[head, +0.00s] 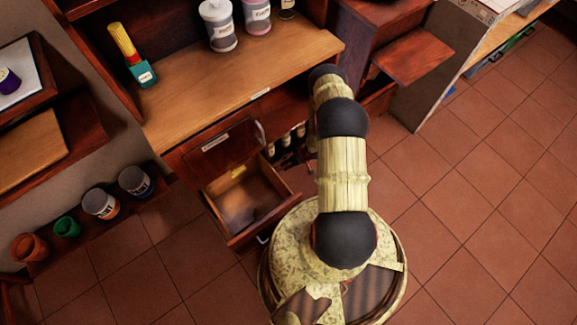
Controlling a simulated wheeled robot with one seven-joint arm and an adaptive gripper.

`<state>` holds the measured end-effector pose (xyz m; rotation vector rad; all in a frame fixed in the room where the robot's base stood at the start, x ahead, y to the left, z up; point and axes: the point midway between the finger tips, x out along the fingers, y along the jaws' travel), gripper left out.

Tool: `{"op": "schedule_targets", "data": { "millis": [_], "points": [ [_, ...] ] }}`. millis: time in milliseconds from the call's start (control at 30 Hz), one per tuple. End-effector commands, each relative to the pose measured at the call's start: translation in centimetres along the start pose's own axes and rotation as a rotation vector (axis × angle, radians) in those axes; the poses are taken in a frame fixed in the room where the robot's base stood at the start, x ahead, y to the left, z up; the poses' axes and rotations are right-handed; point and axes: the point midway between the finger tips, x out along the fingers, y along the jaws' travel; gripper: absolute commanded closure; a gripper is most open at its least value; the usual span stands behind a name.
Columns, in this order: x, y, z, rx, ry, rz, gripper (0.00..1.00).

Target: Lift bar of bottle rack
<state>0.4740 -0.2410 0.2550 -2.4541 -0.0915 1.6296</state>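Several small dark bottles with pale labels (285,141) stand in a low compartment of the wooden cabinet, just left of my arm. This looks like the bottle rack. Its bar cannot be made out at this size, and my arm covers the rack's right part. My arm reaches from the base up toward the cabinet, its far links near the worktop's right end. My gripper does not show; it is hidden beyond the arm, so its distance from the rack cannot be told.
An open, nearly empty drawer (246,203) sticks out left of my base. The worktop (230,85) holds a white jar (218,26) and a yellow-handled brush (124,42). A low shelf at left holds pots and tins (101,203). Tiled floor (480,210) is clear at right.

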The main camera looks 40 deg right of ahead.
Motion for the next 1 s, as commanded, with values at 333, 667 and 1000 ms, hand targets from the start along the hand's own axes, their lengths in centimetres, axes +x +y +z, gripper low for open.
{"op": "schedule_targets", "data": {
  "millis": [333, 667, 1000],
  "points": [
    [1.61, -0.02, -0.02, 0.000, 0.000, 0.000, 0.70],
    [1.57, -0.01, -0.01, 0.001, -0.001, 0.000, 0.81],
    [1.57, -0.01, 0.01, 0.001, -0.001, 0.001, 1.00]
  ]
}}
